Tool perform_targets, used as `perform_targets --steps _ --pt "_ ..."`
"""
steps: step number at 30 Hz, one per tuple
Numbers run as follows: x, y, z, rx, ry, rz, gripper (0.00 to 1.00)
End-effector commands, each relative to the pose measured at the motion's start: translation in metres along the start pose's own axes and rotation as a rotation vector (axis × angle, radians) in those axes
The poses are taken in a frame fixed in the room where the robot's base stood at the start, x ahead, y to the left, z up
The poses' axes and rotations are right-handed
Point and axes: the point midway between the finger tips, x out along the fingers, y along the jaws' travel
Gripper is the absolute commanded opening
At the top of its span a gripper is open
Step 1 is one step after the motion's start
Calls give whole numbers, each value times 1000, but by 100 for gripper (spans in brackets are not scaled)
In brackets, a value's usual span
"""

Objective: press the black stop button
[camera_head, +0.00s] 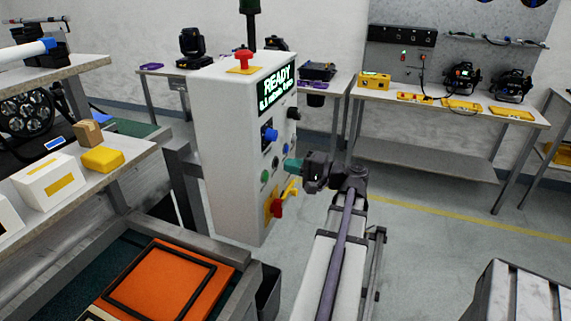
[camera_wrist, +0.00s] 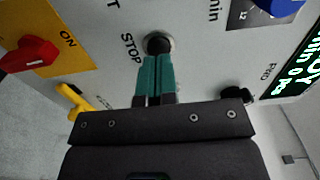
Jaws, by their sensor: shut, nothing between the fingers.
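The black stop button (camera_wrist: 157,44) sits in a pale ring on the panel, beside the printed word STOP, in the wrist view. My gripper (camera_wrist: 155,58) has its two teal fingers closed side by side. Their tips overlap the lower edge of the button in this view; I cannot tell whether they touch it or whether it is pressed in. In the head view my gripper (camera_head: 290,164) points left at the front of the white control cabinet (camera_head: 222,140), close to the panel. Nothing is held.
The cabinet also bears a red knob (camera_wrist: 28,54) on a yellow plate, a yellow lever (camera_wrist: 75,99), a blue knob (camera_wrist: 278,7), a green button (camera_head: 264,176) and a lit READY display (camera_head: 277,86). A red mushroom button (camera_head: 243,58) tops it. An orange panel (camera_head: 160,285) lies at front left.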

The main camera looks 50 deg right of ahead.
Motion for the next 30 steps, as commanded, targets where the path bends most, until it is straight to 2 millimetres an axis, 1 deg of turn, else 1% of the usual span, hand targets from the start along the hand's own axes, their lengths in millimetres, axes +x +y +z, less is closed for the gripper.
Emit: perform_targets --steps 3,6,9,12,15,18,30 --pt "-30 0 0 0 3 -1 0" --pt "-55 0 0 0 4 0 0" --pt "-78 0 0 0 3 0 0" --pt "-96 0 0 0 3 0 0" --pt "-106 0 0 0 1 0 0" --pt "-110 0 0 0 1 0 0" --pt "-110 0 0 0 1 0 0"
